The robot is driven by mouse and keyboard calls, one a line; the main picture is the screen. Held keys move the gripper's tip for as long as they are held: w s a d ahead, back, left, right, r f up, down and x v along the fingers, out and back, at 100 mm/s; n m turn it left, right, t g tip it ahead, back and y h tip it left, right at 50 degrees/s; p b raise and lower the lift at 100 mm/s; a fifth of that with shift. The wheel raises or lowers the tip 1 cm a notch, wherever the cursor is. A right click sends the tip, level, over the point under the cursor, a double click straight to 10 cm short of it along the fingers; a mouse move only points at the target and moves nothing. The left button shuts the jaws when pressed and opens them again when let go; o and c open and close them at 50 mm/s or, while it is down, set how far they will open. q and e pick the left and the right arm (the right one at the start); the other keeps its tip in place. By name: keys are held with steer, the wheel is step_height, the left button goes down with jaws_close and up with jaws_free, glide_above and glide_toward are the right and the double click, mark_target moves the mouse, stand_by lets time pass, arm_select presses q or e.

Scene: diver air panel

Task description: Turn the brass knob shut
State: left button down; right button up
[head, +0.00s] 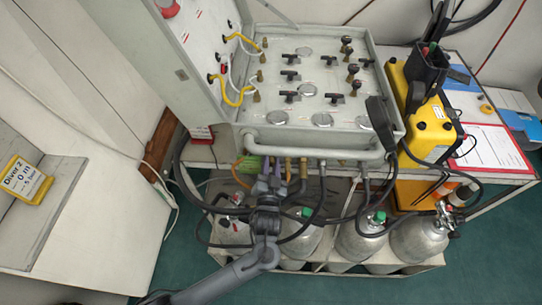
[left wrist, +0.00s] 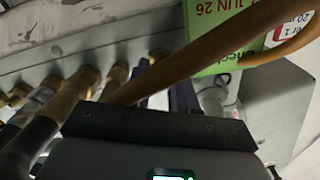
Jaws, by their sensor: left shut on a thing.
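My left gripper (head: 270,170) is at the front underside of the grey air panel (head: 262,132), among a row of hose fittings. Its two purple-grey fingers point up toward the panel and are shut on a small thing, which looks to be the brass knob. The fingers and an orange-brown hose largely hide the knob, so its turn position cannot be told. In the left wrist view, a finger (left wrist: 181,96) shows behind that hose (left wrist: 175,70), beside several brass fittings (left wrist: 118,73). My right gripper is not in view.
Black hoses loop below the panel in front of grey cylinders (head: 356,243). A green tag (left wrist: 215,30) hangs close to my left gripper. A yellow case (head: 428,130) and a clipboard (head: 492,148) are at the right. Floor at lower left is clear.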

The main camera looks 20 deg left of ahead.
arm_select(q)
steer(key=m+p, duration=0.4)
steer(key=shift+r+p, duration=0.25)
steer(key=shift+p, duration=0.15)
steer(key=m+p, duration=0.2)
steer(key=m, duration=0.1)
steer(key=shift+f, duration=0.15)
steer(key=shift+m+p, duration=0.35)
steer(key=shift+m, duration=0.15)
steer(key=shift+f, duration=0.1)
steer(key=c, duration=1.2)
jaws_free()
